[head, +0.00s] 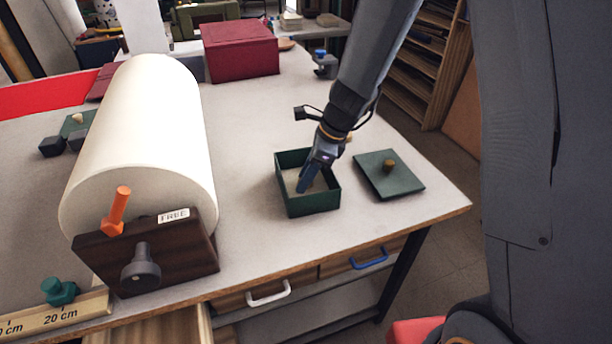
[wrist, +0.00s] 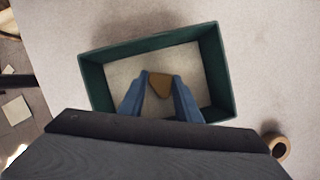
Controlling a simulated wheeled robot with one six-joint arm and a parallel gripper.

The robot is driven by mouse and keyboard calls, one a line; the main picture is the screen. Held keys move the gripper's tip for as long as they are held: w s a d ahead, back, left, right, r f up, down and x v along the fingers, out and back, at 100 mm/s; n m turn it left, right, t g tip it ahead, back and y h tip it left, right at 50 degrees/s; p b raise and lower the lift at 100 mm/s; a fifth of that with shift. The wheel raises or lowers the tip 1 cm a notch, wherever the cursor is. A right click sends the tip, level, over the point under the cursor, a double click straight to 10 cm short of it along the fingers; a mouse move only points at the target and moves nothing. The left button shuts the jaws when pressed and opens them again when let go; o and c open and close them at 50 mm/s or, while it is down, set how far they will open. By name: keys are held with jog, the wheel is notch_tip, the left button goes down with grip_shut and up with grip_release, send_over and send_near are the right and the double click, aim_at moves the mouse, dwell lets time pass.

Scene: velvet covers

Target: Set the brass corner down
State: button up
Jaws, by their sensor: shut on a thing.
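My gripper (wrist: 160,98) is shut on the brass corner (wrist: 160,84), a small brownish-gold piece between the blue fingertips in the wrist view. The fingers reach down into an open green box (wrist: 92,85) with a pale floor. In the head view my gripper (head: 305,186) is at the green box (head: 312,203), and the brass corner cannot be made out there. Whether the corner touches the box floor cannot be told.
A green lid (head: 388,178) with a brass knob lies right of the box. A large white roll (head: 145,140) in a dark wooden stand is to the left. A dark red box (head: 240,52) stands behind. The table's right edge is close beyond the lid. Drawers with a white handle (head: 268,294) and a blue handle (head: 369,260) are below.

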jog(key=o, duration=1)
jog(key=shift+f, duration=0.1)
jog(key=w+b+v, duration=0.1)
jog(key=b+v, duration=0.1)
jog(key=v, duration=0.9)
jog(key=s+d+f+n+h, duration=0.1)
jog(key=s+d+n, duration=0.2)
jog(key=s+n, duration=0.2)
jog(key=s+d+f+n+h, duration=0.1)
jog(key=s+d+n, duration=0.3)
jog(key=n, duration=0.4)
jog(key=s+d+f+n+h, duration=0.1)
jog(key=s+d+n+h, duration=0.1)
jog(key=s+d+n, duration=0.2)
jog(key=shift+s+f+n+t, duration=0.2)
jog(key=shift+s+n, duration=0.4)
jog(key=shift+n, duration=0.2)
jog(key=shift+s+f+n+t, duration=0.1)
jog(key=shift+s+n+t, duration=0.1)
jog(key=shift+s+n, duration=0.5)
jog(key=shift+w+f, duration=0.1)
jog(key=shift+f+b, duration=0.5)
jog(key=shift+f, duration=0.1)
